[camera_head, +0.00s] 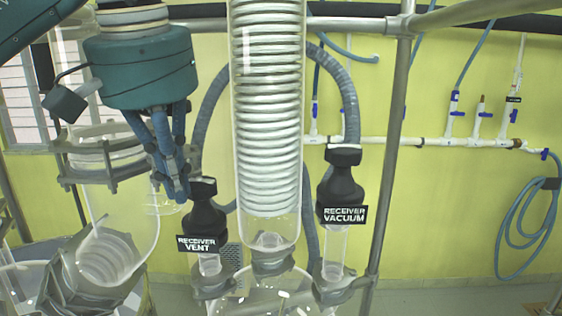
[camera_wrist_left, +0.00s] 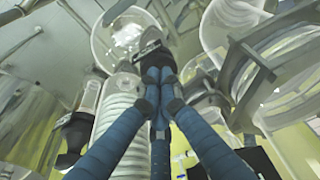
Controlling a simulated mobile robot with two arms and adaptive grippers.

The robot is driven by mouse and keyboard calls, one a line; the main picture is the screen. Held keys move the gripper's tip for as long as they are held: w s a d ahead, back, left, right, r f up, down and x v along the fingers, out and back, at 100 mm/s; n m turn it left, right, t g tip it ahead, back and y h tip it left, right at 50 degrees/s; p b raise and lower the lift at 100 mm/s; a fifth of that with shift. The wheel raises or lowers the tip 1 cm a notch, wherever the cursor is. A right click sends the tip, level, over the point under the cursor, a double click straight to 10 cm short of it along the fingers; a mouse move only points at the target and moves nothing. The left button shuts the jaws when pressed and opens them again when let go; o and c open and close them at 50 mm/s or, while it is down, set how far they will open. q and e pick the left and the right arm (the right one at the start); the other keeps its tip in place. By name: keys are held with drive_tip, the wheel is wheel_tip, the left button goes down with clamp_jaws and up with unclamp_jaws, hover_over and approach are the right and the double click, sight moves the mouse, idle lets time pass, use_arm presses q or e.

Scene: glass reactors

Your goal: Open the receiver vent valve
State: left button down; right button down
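The receiver vent valve (camera_head: 207,214) is a black valve with a white-on-black "RECEIVER VENT" label, standing upright on a glass neck left of the coil condenser. My left gripper (camera_head: 180,193) hangs down from the upper left, its blue fingertips just left of the valve's top knob. Whether they touch it I cannot tell. In the left wrist view the fingers of my left gripper (camera_wrist_left: 158,76) run together at the tips, with no gap visible between them. A black part, likely the vent valve (camera_wrist_left: 150,55), shows just beyond the tips. My right gripper is not in view.
The coil condenser (camera_head: 267,120) stands right of the vent valve. The similar black receiver vacuum valve (camera_head: 341,195) is beyond it, with a grey hose (camera_head: 349,95) arching above. A metal post (camera_head: 393,150) stands further right. Clamped glassware (camera_head: 110,235) crowds the lower left.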

sight(202, 183)
use_arm(q)
drive_tip(key=shift+d, duration=1.25)
drive_tip(key=shift+w+d, duration=0.1)
drive_tip(key=shift+d, duration=0.35)
drive_tip(key=shift+s, duration=0.2)
drive_tip(key=shift+s+d, duration=0.1)
drive_tip(key=shift+s, duration=0.1)
drive_tip(key=w+v, duration=0.1)
drive_tip(key=v, duration=0.5)
drive_tip(key=shift+w, duration=0.2)
